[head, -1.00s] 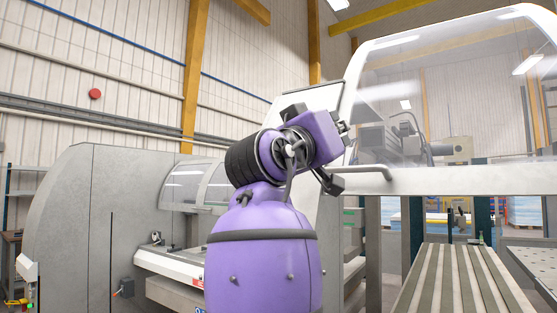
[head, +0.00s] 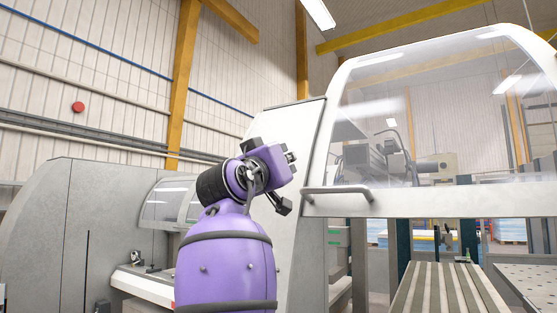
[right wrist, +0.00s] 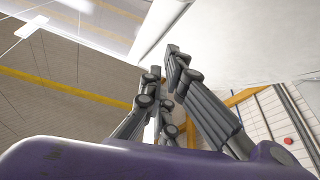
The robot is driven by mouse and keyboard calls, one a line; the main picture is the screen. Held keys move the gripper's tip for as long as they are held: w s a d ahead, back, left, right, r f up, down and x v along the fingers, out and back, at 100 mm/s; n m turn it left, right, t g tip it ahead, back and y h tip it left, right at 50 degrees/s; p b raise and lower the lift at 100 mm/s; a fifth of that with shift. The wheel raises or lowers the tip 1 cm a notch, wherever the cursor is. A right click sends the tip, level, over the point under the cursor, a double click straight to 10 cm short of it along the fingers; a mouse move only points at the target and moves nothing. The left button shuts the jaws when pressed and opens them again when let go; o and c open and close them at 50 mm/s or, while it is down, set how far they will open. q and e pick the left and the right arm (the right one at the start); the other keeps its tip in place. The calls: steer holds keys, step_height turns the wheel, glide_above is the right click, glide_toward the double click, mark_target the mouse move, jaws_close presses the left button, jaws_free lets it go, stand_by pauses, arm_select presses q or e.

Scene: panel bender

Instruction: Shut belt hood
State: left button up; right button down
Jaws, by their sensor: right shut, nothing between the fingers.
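The belt hood (head: 440,205) is a large clear cover in a pale frame on the right of the head view. It stands raised, with open space between its lower edge and the striped belt (head: 440,290). A grey bar handle (head: 338,190) sits at the lower left of its frame. My right gripper (head: 283,206) is left of the handle in the picture, apart from it; the wrist hides much of the gripper. In the right wrist view its dark fingers (right wrist: 164,62) are together with nothing between them. My left gripper is not in view.
A grey machine housing (head: 60,235) with a small curved window (head: 170,203) stands at the left. A pale upright panel (head: 300,150) is behind my wrist, beside the hood. A perforated table (head: 530,283) lies right of the belt. Open air surrounds the handle's front.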

steer(key=f, duration=0.1)
steer(key=w+d+f, duration=0.1)
steer(key=d+f, duration=0.1)
steer(key=shift+w+p, duration=0.25)
steer(key=shift+p, duration=0.15)
